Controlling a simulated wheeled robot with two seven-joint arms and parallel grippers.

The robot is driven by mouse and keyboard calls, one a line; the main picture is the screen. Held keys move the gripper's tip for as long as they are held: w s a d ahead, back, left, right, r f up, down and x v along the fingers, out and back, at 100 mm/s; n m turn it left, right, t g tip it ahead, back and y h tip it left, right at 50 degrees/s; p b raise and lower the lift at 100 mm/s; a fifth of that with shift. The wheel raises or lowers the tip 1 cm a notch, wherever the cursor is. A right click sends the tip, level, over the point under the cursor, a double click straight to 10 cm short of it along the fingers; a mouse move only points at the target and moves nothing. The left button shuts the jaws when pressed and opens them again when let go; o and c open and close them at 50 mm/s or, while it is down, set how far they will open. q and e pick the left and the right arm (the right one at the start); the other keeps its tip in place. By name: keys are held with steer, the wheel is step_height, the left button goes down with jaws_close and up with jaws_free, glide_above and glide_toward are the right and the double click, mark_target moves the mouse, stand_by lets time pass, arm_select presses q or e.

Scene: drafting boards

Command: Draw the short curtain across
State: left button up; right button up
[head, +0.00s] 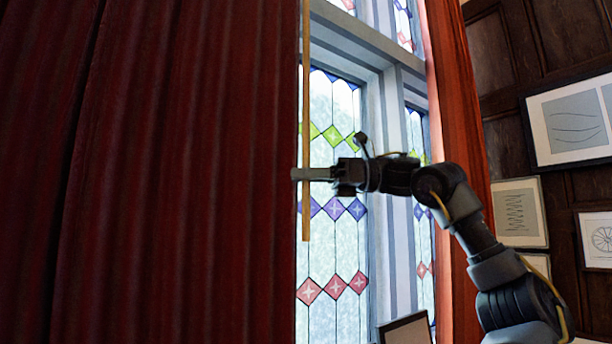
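The dark red curtain (190,170) fills the left half of the head view, its edge near the left side of the stained-glass window. A thin pale wooden rod (306,90) hangs upright along that edge; its lower end is free. My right gripper (303,174) reaches in from the right, its fingers level with the lower part of the rod and overlapping it. The near finger covers a short piece of the rod. One finger hides the other, so I cannot tell whether they are closed on it. My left gripper is out of view.
The stained-glass window (333,240) is uncovered behind my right arm. A narrow orange-red curtain (455,90) hangs at its right side. Framed pictures (575,125) hang on the dark panelled wall at the right. A dark-framed panel (407,330) stands low below the window.

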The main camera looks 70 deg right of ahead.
steer(key=shift+s+d, duration=0.1)
steer(key=b+v, duration=0.3)
steer(key=v, duration=0.7)
steer(key=shift+s, duration=0.25)
steer(key=shift+d, duration=0.1)
